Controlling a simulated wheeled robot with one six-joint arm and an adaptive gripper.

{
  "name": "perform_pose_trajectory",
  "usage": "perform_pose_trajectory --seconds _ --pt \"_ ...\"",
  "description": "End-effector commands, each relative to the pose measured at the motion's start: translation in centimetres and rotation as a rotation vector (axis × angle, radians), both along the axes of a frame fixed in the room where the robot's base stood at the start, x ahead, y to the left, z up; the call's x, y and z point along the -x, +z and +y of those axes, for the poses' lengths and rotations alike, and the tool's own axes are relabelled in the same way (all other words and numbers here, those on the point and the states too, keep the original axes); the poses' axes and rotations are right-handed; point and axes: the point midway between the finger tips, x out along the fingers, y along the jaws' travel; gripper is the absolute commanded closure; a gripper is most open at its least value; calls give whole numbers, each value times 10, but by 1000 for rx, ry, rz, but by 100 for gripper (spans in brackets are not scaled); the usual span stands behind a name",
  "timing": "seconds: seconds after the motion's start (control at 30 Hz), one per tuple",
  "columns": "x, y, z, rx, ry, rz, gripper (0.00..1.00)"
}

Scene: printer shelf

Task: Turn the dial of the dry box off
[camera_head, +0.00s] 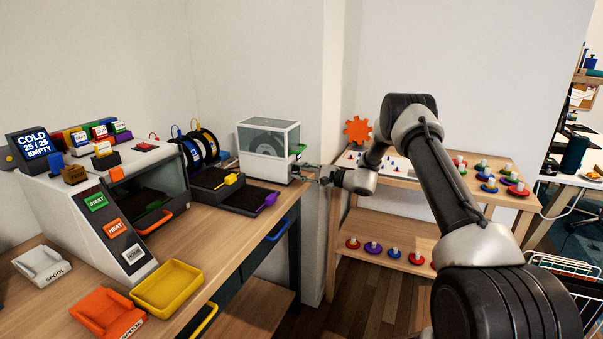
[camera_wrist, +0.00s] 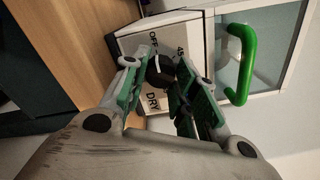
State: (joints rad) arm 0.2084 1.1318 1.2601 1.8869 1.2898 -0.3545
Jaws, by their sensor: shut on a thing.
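The dry box (camera_head: 265,150) is a white box with a clear upper window, standing at the far right end of the wooden bench. In the wrist view its white front panel (camera_wrist: 130,45) carries the labels OFF, 45 and DRY around a dark round dial (camera_wrist: 160,70). My gripper (camera_head: 318,174) reaches the front of the box from the right. In the wrist view my gripper (camera_wrist: 162,78) has its green-padded fingers shut on the dial, one on each side. The fingers hide part of the dial, and I cannot tell which label it points to.
A green handle (camera_wrist: 240,62) sticks out from the dry box door, close to the right finger. Black trays with yellow and purple handles (camera_head: 245,197) lie left of the box. A wooden shelf (camera_head: 390,218) with coloured knobbed pieces stands right.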

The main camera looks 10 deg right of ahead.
Motion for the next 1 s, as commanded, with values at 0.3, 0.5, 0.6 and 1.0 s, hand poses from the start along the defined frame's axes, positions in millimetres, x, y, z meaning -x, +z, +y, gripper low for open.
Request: perform_pose_trajectory --seconds 0.3,0.5,0.6,1.0 --pt "0 -1 -1 4 -1 -2 96" --pt "0 -1 -1 3 0 -2 50" --pt "0 -1 -1 3 0 -2 50" --pt "11 0 -18 2 -4 -1 50"
